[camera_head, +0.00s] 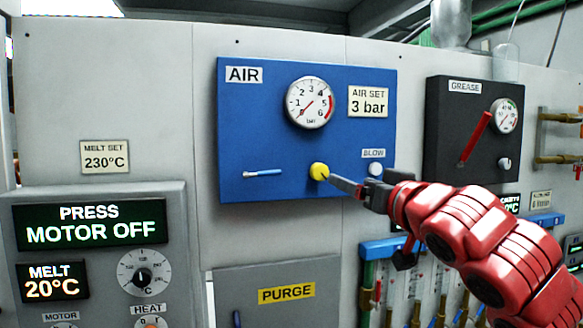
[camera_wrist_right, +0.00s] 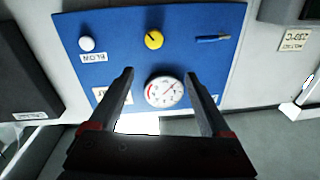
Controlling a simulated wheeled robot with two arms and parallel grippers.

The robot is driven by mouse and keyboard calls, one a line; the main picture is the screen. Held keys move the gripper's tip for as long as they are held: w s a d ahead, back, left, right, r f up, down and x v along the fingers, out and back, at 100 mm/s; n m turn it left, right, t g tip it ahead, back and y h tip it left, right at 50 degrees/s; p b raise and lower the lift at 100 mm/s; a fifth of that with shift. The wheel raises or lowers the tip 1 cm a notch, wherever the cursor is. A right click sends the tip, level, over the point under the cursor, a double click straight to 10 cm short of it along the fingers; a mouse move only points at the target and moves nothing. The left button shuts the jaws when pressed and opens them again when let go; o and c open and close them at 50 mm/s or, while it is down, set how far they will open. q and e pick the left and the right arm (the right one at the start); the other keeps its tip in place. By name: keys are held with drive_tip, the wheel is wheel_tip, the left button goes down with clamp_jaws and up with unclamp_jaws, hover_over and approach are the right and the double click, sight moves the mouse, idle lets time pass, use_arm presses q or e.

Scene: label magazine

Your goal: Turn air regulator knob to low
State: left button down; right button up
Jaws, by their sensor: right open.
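The blue AIR panel (camera_head: 290,80) carries a round yellow knob (camera_head: 319,171) at its lower middle. The knob also shows in the right wrist view (camera_wrist_right: 154,40), with a dark mark on its face. Above it is a white pressure gauge (camera_head: 310,102), its needle toward the low end of the scale. A label (camera_head: 368,102) reads "AIR SET 3 bar". My right gripper (camera_head: 340,182) reaches in from the right, its fingertips close to the knob in the head view. In the wrist view its fingers (camera_wrist_right: 159,73) are spread and empty, and the knob lies beyond the tips. My left gripper is not in view.
A white BLOW button (camera_head: 375,169) sits right of the knob, near my right gripper. A blue-handled lever (camera_head: 262,173) is to the left. A black GREASE panel (camera_head: 470,135) with a red lever stands right. A PURGE panel (camera_head: 280,270) is below.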

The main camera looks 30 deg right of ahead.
drive_tip(key=p, duration=1.2)
approach(321, 171)
drive_tip(key=shift+g+h, duration=0.4)
drive_tip(key=x, duration=0.8)
drive_tip(key=shift+w+a+r, duration=0.15)
drive_tip(key=shift+w+r, duration=0.2)
drive_tip(key=shift+w+p, duration=0.35)
drive_tip(key=shift+f, duration=0.1)
drive_tip(key=shift+c, duration=0.4)
